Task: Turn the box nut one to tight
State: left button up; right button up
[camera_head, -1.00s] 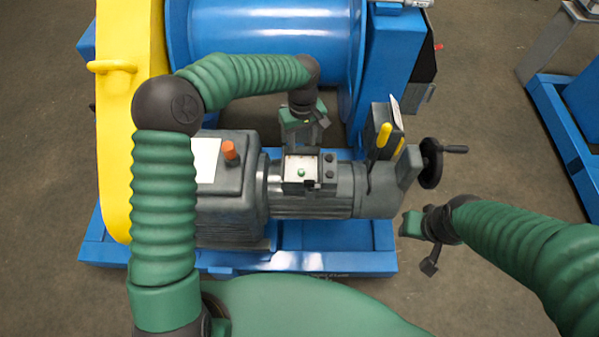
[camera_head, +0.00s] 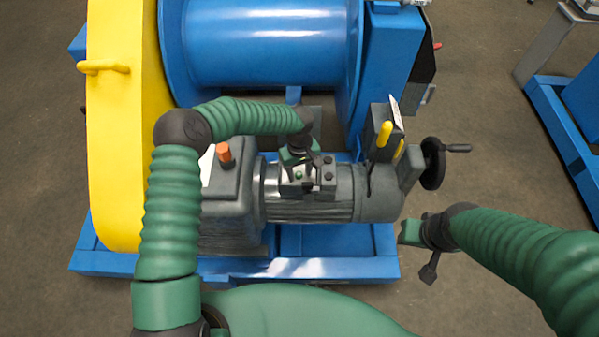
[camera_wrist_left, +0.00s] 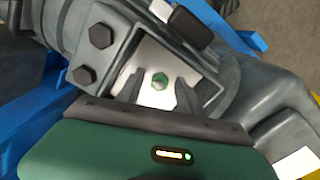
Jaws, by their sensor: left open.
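The box nut one appears to be the green hex nut (camera_wrist_left: 159,81) on a bright plate in the open terminal box (camera_wrist_left: 205,88) on top of the motor. In the head view the green nut (camera_head: 299,175) shows small just below my left gripper (camera_head: 300,168). In the left wrist view, the two dark fingers of my left gripper (camera_wrist_left: 159,89) are apart, one on each side of the nut. A gap shows between them and the nut, and nothing is held. My right gripper (camera_head: 425,246) hangs right of the motor, clear of it; its jaw state is unclear.
Two dark bolts (camera_wrist_left: 101,36) sit on the housing beside the box. A black handwheel (camera_head: 433,163) and yellow-handled part (camera_head: 384,133) stand right of the box. A blue drum (camera_head: 265,45) is behind, a yellow guard (camera_head: 115,160) left.

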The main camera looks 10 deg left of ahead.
pick_arm(q)
jog(key=shift+c, duration=0.3)
grip_shut()
